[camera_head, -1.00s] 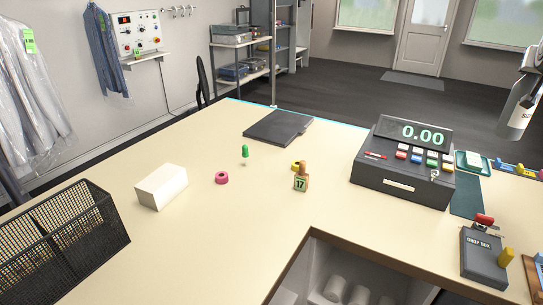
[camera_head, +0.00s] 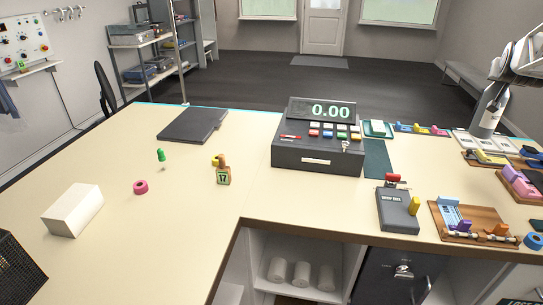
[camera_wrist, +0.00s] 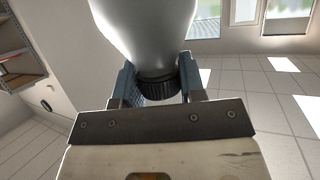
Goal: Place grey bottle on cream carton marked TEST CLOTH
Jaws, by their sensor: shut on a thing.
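The grey bottle (camera_head: 487,114) is at the right of the head view, tilted a little, with a pale label patch low on its body. My gripper (camera_head: 496,88) is shut on its upper end. In the wrist view, the bottle (camera_wrist: 146,30) reaches up out of frame, its dark ribbed cap between the jaws (camera_wrist: 160,88). Whether its lower end touches the counter is unclear. A plain cream carton (camera_head: 73,210) lies on the counter at the left, far from my gripper. No TEST CLOTH marking shows on its visible faces.
A cash register (camera_head: 318,152) stands mid-counter between bottle and carton. A dark flat pad (camera_head: 192,124), green peg (camera_head: 161,155), pink ring (camera_head: 141,187) and number 17 tag block (camera_head: 223,177) are near the carton. A black mesh basket (camera_head: 18,270) is at lower left.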

